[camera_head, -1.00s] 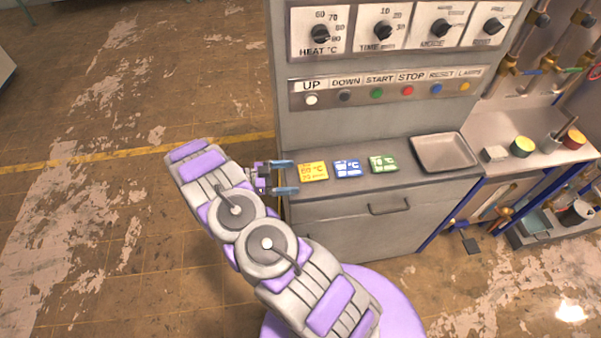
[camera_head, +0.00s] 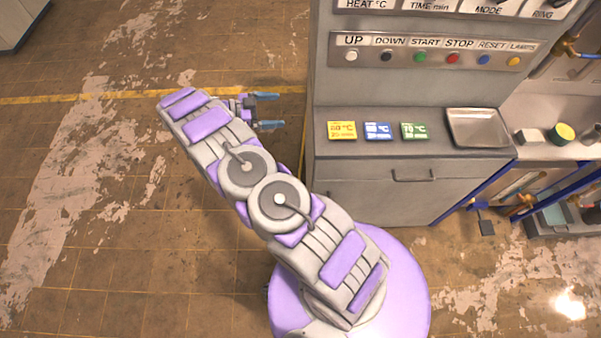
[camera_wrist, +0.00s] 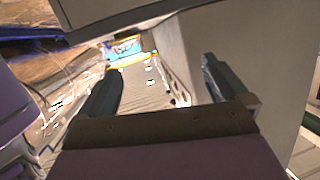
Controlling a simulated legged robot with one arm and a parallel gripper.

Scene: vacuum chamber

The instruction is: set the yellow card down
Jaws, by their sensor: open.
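The yellow card (camera_head: 342,131) lies flat on the left part of the grey cabinet's counter (camera_head: 460,150). My gripper (camera_head: 268,110) is open and empty, to the left of the card and clear of the counter's left edge. In the wrist view my two dark fingers (camera_wrist: 158,90) stand apart with nothing between them. The card cannot be made out in the wrist view.
A blue card (camera_head: 379,131) and a green card (camera_head: 414,131) lie in a row right of the yellow one. A metal tray (camera_head: 477,128) sits further right. The control panel (camera_head: 430,55) rises behind. Open floor (camera_head: 100,200) lies to the left.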

